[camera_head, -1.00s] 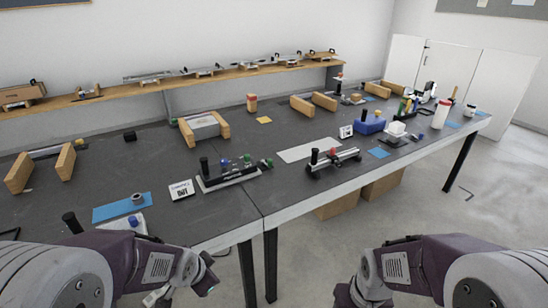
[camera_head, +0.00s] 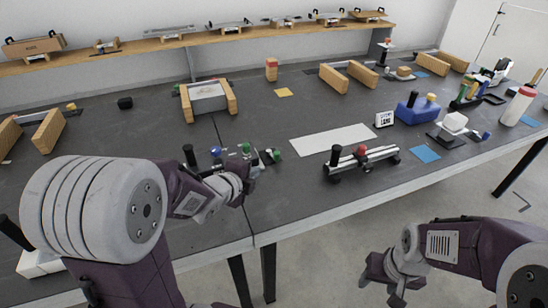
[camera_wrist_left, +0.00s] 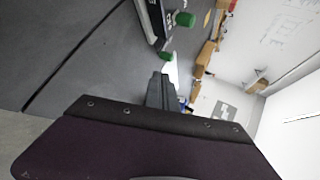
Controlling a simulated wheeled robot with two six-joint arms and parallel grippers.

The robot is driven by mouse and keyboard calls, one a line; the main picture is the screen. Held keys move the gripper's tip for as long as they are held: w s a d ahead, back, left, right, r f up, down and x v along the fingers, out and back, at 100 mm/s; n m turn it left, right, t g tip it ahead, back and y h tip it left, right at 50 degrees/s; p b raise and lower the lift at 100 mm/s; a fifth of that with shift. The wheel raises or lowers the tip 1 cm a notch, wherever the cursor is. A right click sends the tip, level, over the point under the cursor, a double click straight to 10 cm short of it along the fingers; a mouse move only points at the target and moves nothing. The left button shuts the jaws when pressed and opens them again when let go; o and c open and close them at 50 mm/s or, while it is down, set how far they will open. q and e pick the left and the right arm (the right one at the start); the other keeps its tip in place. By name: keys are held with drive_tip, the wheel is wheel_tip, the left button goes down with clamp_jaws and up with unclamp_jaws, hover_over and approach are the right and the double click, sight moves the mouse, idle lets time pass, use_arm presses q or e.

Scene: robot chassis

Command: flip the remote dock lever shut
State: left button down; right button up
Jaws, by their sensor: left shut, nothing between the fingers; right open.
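A dock-like device with a black upright post, a blue knob (camera_head: 215,153) and green knobs (camera_head: 246,148) stands near the table's front edge; my left arm hides much of it. My left gripper (camera_head: 250,172) is shut and empty, close by its green end. Contact cannot be told. In the left wrist view, the shut fingers (camera_wrist_left: 162,88) point toward a green knob (camera_wrist_left: 166,57), with another green knob (camera_wrist_left: 185,19) on the device above. Which part is the remote dock lever is unclear. My right gripper (camera_head: 384,284) is open and empty, in front of the table.
A second device with a red knob (camera_head: 362,150) stands to the right, before a white sheet (camera_head: 333,138). Wooden blocks (camera_head: 187,103) stand farther back. A blue bin (camera_head: 416,110) and white bottle (camera_head: 518,106) are at right. Dark tabletop between is largely clear.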

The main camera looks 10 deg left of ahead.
use_arm(q)
drive_tip(key=b, duration=0.2)
approach(275, 157)
drive_tip(key=f, duration=0.1)
drive_tip(key=w+f, duration=0.1)
drive_tip(key=shift+d+f, duration=0.15)
drive_tip(key=shift+f, duration=0.25)
drive_tip(key=shift+w+d, duration=0.2)
drive_tip(key=shift+w, duration=0.9)
drive_tip(key=shift+w+d, duration=0.2)
drive_tip(key=shift+w, duration=0.85)
drive_tip(key=shift+f, duration=0.1)
